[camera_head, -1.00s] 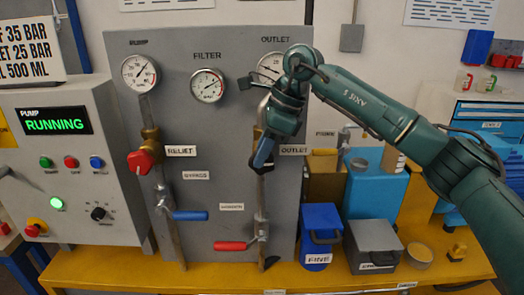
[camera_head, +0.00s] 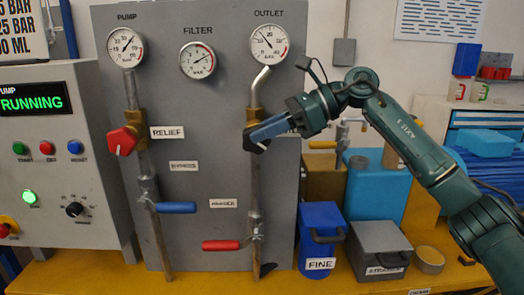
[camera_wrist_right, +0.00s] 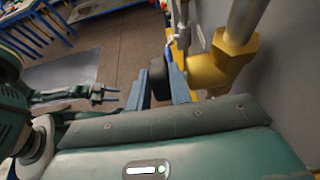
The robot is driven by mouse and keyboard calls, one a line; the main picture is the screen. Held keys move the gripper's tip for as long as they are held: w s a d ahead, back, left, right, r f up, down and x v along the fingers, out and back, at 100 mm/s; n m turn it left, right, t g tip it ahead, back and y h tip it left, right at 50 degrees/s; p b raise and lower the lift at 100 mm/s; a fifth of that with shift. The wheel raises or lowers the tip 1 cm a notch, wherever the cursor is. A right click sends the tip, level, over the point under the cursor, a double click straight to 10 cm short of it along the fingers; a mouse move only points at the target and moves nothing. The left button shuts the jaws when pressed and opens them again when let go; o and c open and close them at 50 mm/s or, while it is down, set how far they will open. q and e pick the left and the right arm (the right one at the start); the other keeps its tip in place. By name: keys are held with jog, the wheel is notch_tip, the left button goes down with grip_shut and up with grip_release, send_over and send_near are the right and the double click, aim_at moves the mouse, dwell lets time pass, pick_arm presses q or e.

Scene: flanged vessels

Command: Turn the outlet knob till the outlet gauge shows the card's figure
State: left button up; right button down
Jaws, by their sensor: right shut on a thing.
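My right gripper (camera_head: 258,141) is shut on the black outlet knob at the brass outlet valve (camera_head: 253,117). Its blue fingers cover much of the knob. In the right wrist view the knob (camera_wrist_right: 158,77) sits between the fingers, beside the brass body (camera_wrist_right: 210,72). The outlet gauge (camera_head: 270,45) is in clear view above; its needle points up and left, seemingly a little under 20. The card (camera_head: 20,30) is cut off at the left edge; its middle line ends in 25 BAR. My left gripper (camera_wrist_right: 108,94) shows small in the right wrist view, its prongs apart and empty.
The red relief knob (camera_head: 122,141), blue lever (camera_head: 177,208) and red lever (camera_head: 221,245) are on the same panel. The pump box (camera_head: 40,150) reads RUNNING.

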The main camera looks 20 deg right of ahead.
jog(key=y+b, duration=0.1)
jog(key=b, duration=0.1)
jog(key=f+y+b, duration=0.1)
jog(key=b, duration=0.1)
jog(key=t+y+b, duration=0.1)
jog(key=y+b, duration=0.1)
jog(key=shift+d+f, duration=0.3)
jog(key=y+b, duration=0.1)
jog(key=b, duration=0.1)
jog(key=y+b, duration=0.1)
jog(key=b, duration=0.1)
jog(key=t+y+b, duration=0.1)
jog(key=y+b, duration=0.1)
jog(key=shift+s+d+f, duration=0.1)
jog(key=shift+d+f, duration=0.05)
jog(key=shift+f, duration=0.15)
jog(key=y+b, duration=0.1)
jog(key=b, duration=0.1)
jog(key=shift+t+y+b, duration=0.3)
pick_arm(q)
notch_tip(320, 180, down, 6)
jog(key=w+d+m+t+h, duration=0.1)
jog(key=m+t, duration=0.2)
jog(key=m, duration=0.1)
jog(key=shift+d+f+t+h+b, duration=0.15)
jog(key=shift+d+t+h+b, duration=0.05)
jog(key=shift+t+h+b, duration=0.25)
pick_arm(e)
jog(key=shift+y, duration=0.3)
